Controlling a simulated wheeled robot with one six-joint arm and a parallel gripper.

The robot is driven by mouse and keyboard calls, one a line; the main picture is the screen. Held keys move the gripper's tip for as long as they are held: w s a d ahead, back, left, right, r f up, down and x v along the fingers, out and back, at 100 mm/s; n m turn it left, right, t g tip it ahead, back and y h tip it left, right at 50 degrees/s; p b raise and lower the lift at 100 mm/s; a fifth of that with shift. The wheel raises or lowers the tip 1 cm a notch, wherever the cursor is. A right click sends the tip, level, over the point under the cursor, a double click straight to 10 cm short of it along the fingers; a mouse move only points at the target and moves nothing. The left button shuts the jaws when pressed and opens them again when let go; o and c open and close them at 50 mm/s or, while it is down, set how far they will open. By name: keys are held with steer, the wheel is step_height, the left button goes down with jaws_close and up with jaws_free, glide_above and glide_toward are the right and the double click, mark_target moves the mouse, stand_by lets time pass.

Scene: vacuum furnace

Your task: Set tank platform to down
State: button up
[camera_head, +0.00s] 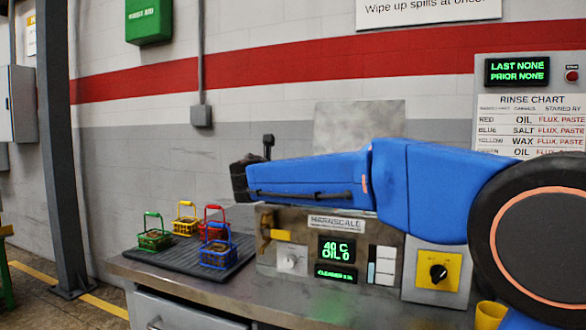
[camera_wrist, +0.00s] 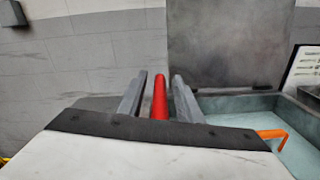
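The wash tank (camera_wrist: 238,103) shows in the wrist view as a pale blue-grey basin to the right of my gripper. In the head view its front (camera_head: 305,250) carries a display reading 40 C and OIL 0. A red rod (camera_wrist: 160,98) stands between the two grey fingers of my gripper (camera_wrist: 159,92). Narrow gaps show on both sides of the rod, so the fingers look open around it. The head view does not show the fingers clearly; my blue arm covers much of the tank's top. The platform's height cannot be seen.
Several small coloured baskets, including a green one (camera_head: 154,238) and a blue one (camera_head: 218,252), stand on a dark ribbed mat (camera_head: 178,262) left of the tank. An orange bent bar (camera_wrist: 272,134) is at the basin. A grey panel (camera_head: 355,122) rises behind.

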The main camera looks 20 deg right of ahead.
steer(key=v, duration=1.7)
steer(key=shift+s+a, duration=0.1)
steer(key=shift+s, duration=0.05)
